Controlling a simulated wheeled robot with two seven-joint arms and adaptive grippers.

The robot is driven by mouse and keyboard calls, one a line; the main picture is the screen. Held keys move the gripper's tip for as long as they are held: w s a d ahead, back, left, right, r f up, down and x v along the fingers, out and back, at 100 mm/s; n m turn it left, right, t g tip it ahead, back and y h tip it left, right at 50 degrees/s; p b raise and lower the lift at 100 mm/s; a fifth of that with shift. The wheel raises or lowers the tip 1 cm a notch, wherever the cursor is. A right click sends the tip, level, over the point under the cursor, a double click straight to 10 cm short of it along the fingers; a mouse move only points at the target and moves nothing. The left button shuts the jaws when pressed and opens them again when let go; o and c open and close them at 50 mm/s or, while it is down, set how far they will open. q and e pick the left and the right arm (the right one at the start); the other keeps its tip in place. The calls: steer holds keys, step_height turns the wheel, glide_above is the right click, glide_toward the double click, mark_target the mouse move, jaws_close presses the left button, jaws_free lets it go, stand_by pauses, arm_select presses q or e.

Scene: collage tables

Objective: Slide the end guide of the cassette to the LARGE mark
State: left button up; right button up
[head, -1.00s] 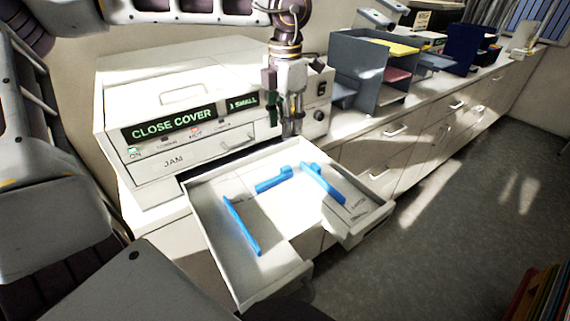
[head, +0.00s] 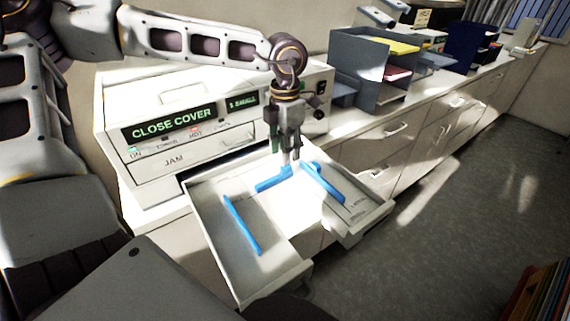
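The cassette (head: 268,288) is a pale open tray pulled out from the front of a white machine. Its end guide seems to be the short blue piece (head: 268,184) with a raised tab, near the back of the tray between two longer blue guides. My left gripper (head: 291,162) points down just above the tab end of this guide. A narrow gap shows between its fingers. Whether they touch the tab I cannot tell. Small marks print on the tray floor at right, too small to read. My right gripper is not in view.
The white machine (head: 150,102) stands behind the cassette, its display reading CLOSE COVER. A left blue guide (head: 241,225) and a right blue guide (head: 322,184) flank the end guide. A grey paper organiser (head: 352,62) stands on the counter at right.

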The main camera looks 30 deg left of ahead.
arm_select(q)
step_height(320, 180, down, 4)
steer(key=shift+f, duration=0.85)
steer(key=c, duration=0.7)
jaws_close()
steer(key=shift+w+a, duration=0.15)
steer(key=shift+a, duration=0.2)
steer(key=shift+w+a+b, duration=0.2)
steer(key=shift+w+a, duration=0.05)
steer(key=shift+a, duration=0.35)
steer(key=shift+w+a+b, duration=0.15)
steer(key=shift+w+a, duration=0.1)
steer(key=shift+a, duration=0.35)
steer(key=shift+w+a+b, duration=0.2)
steer(key=shift+w+a, duration=0.05)
steer(key=shift+a, duration=0.35)
steer(key=o, duration=0.5)
jaws_free()
steer(key=shift+o, duration=1)
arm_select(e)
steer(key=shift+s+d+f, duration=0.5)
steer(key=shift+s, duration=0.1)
